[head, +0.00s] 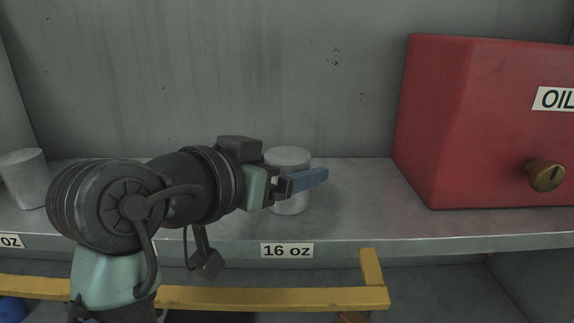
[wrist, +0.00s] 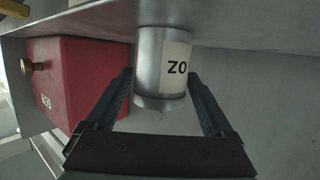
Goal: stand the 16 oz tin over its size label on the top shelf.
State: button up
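The 16 oz tin (head: 290,205), a plain grey cylinder, is upright on the top shelf (head: 360,222), behind and roughly above the "16 oz" label (head: 287,251) on the shelf's front edge. In the wrist view, which is upside down, the tin (wrist: 150,70) shows a white tag of which "ZO" can be read. My gripper (head: 305,182) reaches in from the left, one blue finger across the tin's front. In the wrist view my gripper (wrist: 160,75) has a finger on each side of the tin, both meeting its edges with no clear gap.
A red box (head: 435,130) marked "OIL" with a brass knob stands right on the shelf. Another grey tin (head: 23,178) stands at the far left, above a cut-off "OZ" label (head: 10,241). A yellow rail (head: 250,298) runs below the shelf edge. Bare shelf lies between tin and box.

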jog(key=shift+o, duration=0.6)
jog(key=shift+r, duration=0.15)
jog(key=b+v, duration=0.6)
jog(key=v, duration=0.6)
jog(key=w+d+r+n+t+y, duration=0.35)
jog(key=d+r+t, duration=0.2)
jog(key=t, duration=0.35)
jog(key=s+d+r+n+t+y, duration=0.1)
jog(key=s+r+n+t+y, duration=0.2)
jog(key=s, duration=0.5)
notch_tip(320, 180, up, 3)
jog(key=t+y, duration=0.1)
jog(key=t, duration=0.2)
jog(key=shift+s+f+y, duration=0.2)
jog(key=shift+s+y, duration=0.15)
jog(key=shift+s, duration=0.05)
